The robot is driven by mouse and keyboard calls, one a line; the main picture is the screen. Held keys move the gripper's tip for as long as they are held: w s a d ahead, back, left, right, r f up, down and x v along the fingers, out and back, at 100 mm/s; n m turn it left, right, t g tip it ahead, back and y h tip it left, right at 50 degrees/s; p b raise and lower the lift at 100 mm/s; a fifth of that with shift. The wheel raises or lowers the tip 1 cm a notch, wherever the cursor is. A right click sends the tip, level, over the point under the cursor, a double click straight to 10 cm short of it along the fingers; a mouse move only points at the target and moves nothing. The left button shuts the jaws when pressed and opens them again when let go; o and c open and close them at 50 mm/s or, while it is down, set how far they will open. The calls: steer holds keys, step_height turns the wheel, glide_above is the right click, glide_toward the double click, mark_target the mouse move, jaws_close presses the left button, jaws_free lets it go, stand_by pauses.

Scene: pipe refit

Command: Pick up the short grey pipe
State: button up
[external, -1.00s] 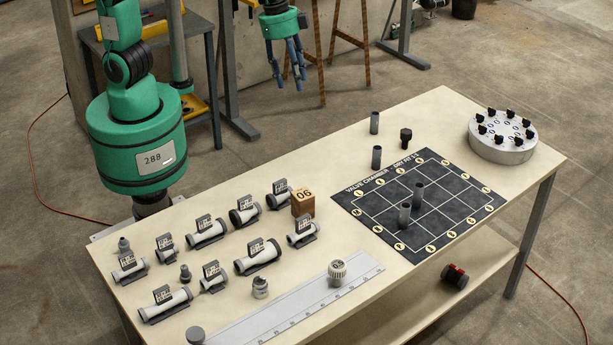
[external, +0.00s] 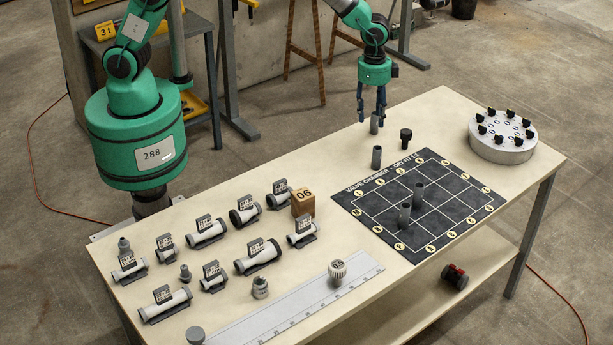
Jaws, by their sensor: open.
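A second grey pipe (external: 376,157) stands just in front, off the mat. The frame does not show which one is the short grey pipe.
A black fitting (external: 405,139) stands close to the right of my gripper. The grid mat (external: 455,212) lies in front. A round grey carousel (external: 502,143) is at the far right. Labelled pipe pieces, a wooden block (external: 302,202) and a long ruler plate (external: 290,308) fill the left.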

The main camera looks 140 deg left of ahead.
glide_above(377, 156)
steer(key=s+a, duration=0.1)
step_height(377, 156, down, 6)
steer(key=f, duration=0.1)
steer(key=shift+s+r, duration=0.1)
steer(key=shift+r, duration=0.15)
steer(key=shift+f, duration=0.1)
steer(key=shift+f, duration=4.2)
steer(key=shift+f, duration=0.1)
steer(key=shift+f+b, duration=0.3)
steer(key=shift+f, duration=2.2)
steer(key=c, duration=1.1)
